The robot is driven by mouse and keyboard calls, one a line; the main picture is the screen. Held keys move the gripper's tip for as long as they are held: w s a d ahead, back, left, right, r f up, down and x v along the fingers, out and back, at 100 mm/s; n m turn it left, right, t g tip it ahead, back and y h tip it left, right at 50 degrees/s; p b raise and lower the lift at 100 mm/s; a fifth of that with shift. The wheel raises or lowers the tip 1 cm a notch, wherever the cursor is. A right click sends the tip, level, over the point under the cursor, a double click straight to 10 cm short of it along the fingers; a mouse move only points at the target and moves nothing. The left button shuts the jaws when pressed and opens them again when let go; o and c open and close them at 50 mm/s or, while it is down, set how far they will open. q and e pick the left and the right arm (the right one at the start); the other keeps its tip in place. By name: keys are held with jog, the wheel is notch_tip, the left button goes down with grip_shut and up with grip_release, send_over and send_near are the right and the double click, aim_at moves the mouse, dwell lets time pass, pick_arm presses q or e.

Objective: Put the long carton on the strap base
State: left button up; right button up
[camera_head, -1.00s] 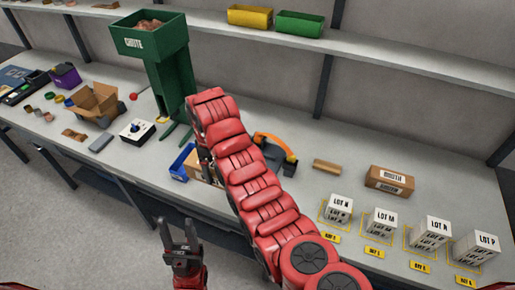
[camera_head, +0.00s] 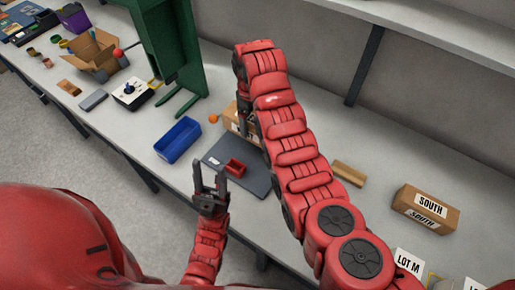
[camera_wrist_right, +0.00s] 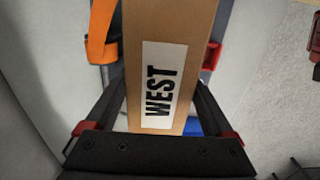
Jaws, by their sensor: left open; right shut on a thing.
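A brown carton labelled WEST (camera_wrist_right: 165,90), apparently the long carton, sits between the two dark fingers of my right gripper (camera_wrist_right: 160,100). In the head view, part of this carton (camera_head: 231,117) shows beside my right gripper (camera_head: 244,121), mostly hidden by my red arm. A dark grey plate (camera_head: 258,182), possibly the strap base, lies on the bench just in front, with a small red part (camera_head: 235,167) on it. An orange strap-like piece (camera_wrist_right: 101,35) shows left of the carton in the wrist view. My left gripper (camera_head: 209,172) is open and empty at the plate's near left edge.
A blue bin (camera_head: 178,140) stands left of the plate. A green chute stand (camera_head: 175,50) is behind it. A carton labelled SOUTH (camera_head: 425,208) and a plain wooden block (camera_head: 349,174) lie to the right. White LOT boxes (camera_head: 408,264) stand at lower right.

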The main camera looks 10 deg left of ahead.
notch_tip(320, 180, down, 7)
jog(key=shift+f+p, duration=0.1)
jog(key=shift+p, duration=1.1)
jog(key=shift+w+f, duration=0.1)
jog(key=shift+f, duration=1.45)
jog(key=o, duration=1.5)
jog(key=shift+f, duration=0.1)
jog(key=shift+r, duration=0.2)
